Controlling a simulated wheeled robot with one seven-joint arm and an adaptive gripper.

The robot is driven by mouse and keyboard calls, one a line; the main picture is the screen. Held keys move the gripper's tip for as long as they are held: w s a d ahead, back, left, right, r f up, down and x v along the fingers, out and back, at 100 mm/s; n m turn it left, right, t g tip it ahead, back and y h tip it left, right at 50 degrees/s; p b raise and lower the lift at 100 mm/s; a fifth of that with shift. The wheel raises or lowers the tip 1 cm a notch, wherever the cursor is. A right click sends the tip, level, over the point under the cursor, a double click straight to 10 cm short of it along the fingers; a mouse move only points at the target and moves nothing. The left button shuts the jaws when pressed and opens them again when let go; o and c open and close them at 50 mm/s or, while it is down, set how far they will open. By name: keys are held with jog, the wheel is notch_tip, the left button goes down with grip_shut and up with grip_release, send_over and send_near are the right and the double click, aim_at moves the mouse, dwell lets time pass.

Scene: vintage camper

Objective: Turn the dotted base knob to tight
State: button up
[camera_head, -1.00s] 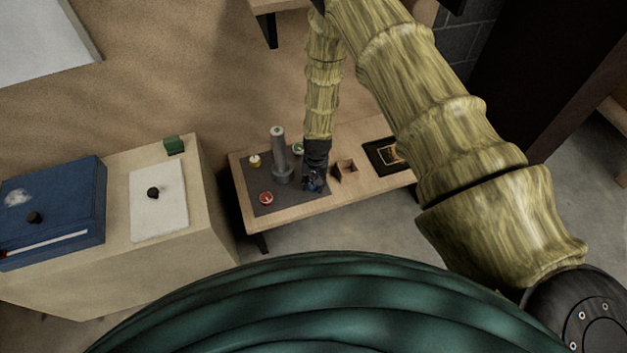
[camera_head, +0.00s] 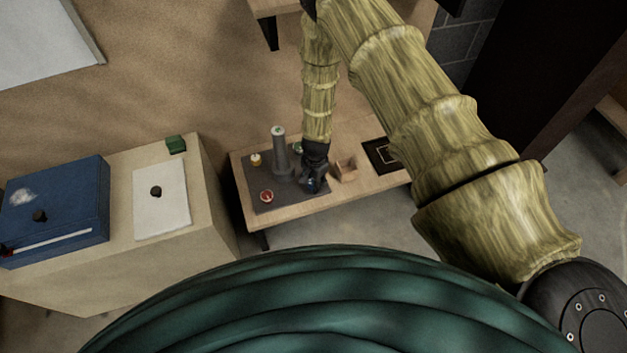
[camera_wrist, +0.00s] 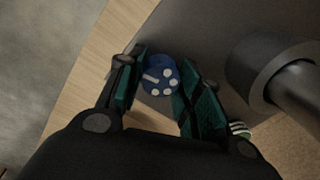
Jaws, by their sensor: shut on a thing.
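The dotted base knob (camera_wrist: 160,76) is blue with several white dots and a white bar on its face, in the wrist view. It sits between the two fingers of my gripper (camera_wrist: 159,82), which is shut on it. In the head view my gripper (camera_head: 314,182) is low over the grey mat, just right of the grey post, and mostly covers the knob. The white bar points to the left in the wrist view. No tight mark can be made out.
A grey post (camera_head: 280,150) stands beside my gripper on the dark mat (camera_head: 262,180). A red knob (camera_head: 267,196), a yellow-white knob (camera_head: 255,159) and a green knob (camera_head: 297,147) surround it. A small wooden box (camera_head: 346,170) stands close on the right.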

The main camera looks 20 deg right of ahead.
jog(key=shift+d, duration=0.1)
dwell(0.3)
jog(key=o, duration=1.1)
jog(key=shift+c, duration=0.2)
notch_tip(320, 180, up, 12)
jog(key=shift+s, duration=0.25)
jog(key=shift+d, duration=0.1)
